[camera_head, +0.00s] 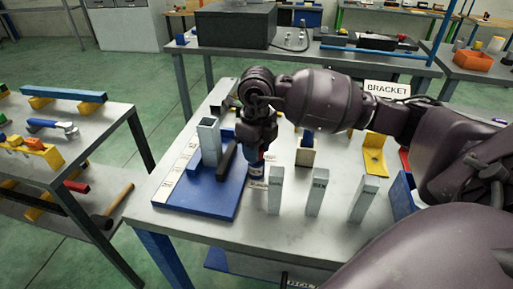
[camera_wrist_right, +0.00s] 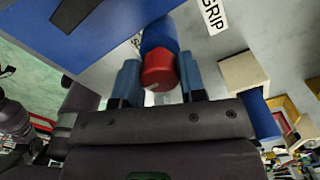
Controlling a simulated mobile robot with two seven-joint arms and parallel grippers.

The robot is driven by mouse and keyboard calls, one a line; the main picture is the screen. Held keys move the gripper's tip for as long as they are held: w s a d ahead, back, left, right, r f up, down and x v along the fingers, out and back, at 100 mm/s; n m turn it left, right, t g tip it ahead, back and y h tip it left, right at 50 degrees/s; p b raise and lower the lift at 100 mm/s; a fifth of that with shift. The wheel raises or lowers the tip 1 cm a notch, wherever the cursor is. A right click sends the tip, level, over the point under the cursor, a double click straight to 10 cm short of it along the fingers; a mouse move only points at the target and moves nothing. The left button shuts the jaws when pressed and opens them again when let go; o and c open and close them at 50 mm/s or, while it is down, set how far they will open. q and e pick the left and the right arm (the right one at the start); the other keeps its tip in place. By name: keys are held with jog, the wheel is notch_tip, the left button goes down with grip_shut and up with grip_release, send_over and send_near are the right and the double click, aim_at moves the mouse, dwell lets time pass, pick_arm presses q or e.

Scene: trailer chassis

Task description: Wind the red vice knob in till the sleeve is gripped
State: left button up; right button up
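The red vice knob (camera_wrist_right: 163,72) sits at the end of a blue cylinder (camera_wrist_right: 160,36) in the right wrist view. My right gripper (camera_wrist_right: 160,76) has one finger on each side of the knob, apparently touching it. In the head view my right gripper (camera_head: 257,165) points down beside the blue vice base (camera_head: 205,195), and mostly hides the knob. The sleeve, probably the grey square tube (camera_head: 209,142), stands upright on that base. The jaws' contact with it is not clear. My left gripper is not in view.
Several grey upright blocks, two of them (camera_head: 275,190) (camera_head: 317,192), stand to the right of my gripper. A yellow bracket (camera_head: 374,155) and a sign reading BRACKET (camera_head: 387,89) are behind. A side bench (camera_head: 75,125) with a hammer (camera_head: 113,205) on its lower shelf stands left, across a gap.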

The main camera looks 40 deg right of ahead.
jog(key=c, duration=0.4)
jog(key=shift+o, duration=0.2)
jog(key=shift+r, duration=0.1)
